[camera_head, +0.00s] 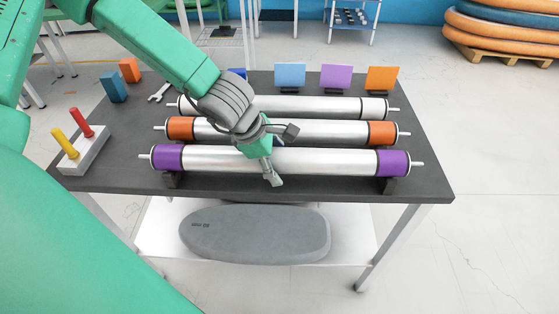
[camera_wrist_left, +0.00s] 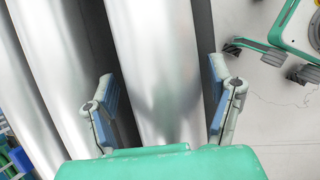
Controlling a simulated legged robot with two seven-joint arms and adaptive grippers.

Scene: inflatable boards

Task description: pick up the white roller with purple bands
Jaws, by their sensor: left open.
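The white roller with purple bands (camera_head: 325,161) lies at the front of the dark table, nearest me, resting on dark supports. It has a purple band near each end. My left gripper (camera_head: 281,156) is over its middle, pointing down. In the left wrist view the bare silvery-white middle of the roller (camera_wrist_left: 158,65) runs between the two open fingers of my left gripper (camera_wrist_left: 165,95). There is a gap at each finger, and whether either touches the roller is unclear. My right gripper is not in view.
The roller with orange bands (camera_head: 330,131) and the one with plain white ends (camera_head: 320,107) lie parallel behind. A tool block (camera_head: 84,152) stands at the table's left. Blue, purple and orange cards (camera_head: 336,77) stand at the back. A grey board (camera_head: 255,234) lies on the lower shelf.

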